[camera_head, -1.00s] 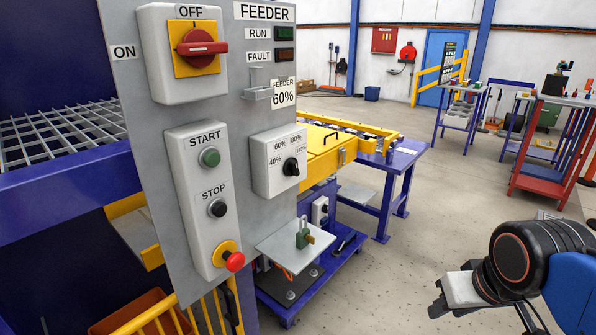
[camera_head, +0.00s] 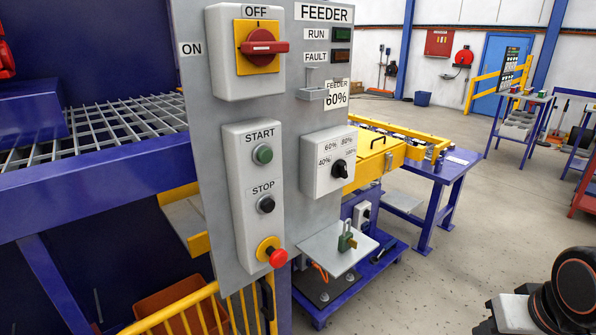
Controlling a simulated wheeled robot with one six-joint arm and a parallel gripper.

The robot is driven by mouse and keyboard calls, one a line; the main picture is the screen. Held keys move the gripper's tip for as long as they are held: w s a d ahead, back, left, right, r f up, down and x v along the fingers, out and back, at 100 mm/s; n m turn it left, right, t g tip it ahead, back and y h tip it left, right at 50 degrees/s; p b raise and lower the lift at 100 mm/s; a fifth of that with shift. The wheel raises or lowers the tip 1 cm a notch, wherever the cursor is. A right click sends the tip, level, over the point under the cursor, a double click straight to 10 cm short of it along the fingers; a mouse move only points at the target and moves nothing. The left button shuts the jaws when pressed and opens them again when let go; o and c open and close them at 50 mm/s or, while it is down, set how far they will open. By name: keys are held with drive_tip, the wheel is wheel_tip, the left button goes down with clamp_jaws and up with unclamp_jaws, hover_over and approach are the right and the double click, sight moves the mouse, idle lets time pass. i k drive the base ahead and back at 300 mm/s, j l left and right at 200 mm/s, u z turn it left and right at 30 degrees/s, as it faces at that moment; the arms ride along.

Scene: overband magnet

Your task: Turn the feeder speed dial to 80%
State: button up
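The feeder speed dial (camera_head: 340,169) is a black knob on a light grey box (camera_head: 318,182) at the lower right of the control panel. The labels 40%, 60%, 80% and 100% run around it. Which mark the knob points at is too small to tell. A white tag (camera_head: 336,94) above the box reads FEEDER 60%. My gripper (camera_head: 486,316) is at the lower right of the picture, well apart from the dial. Its fingers are small and partly cut off, so I cannot tell whether they are open.
The panel (camera_head: 207,128) also carries a red OFF switch (camera_head: 262,47), a green START button (camera_head: 262,154), a black STOP button (camera_head: 266,204) and a red emergency button (camera_head: 277,257). A shelf with a padlock (camera_head: 346,240) juts out below the dial. Open floor (camera_head: 440,275) lies to the right.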

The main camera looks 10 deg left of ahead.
sight(339, 170)
drive_tip(key=i+l, duration=0.55)
drive_tip(key=i+l+u, duration=0.15)
drive_tip(key=u, duration=0.2)
drive_tip(key=i+l+u, duration=0.1)
drive_tip(key=l+u, duration=0.55)
drive_tip(key=u, duration=0.65)
drive_tip(key=i, duration=0.05)
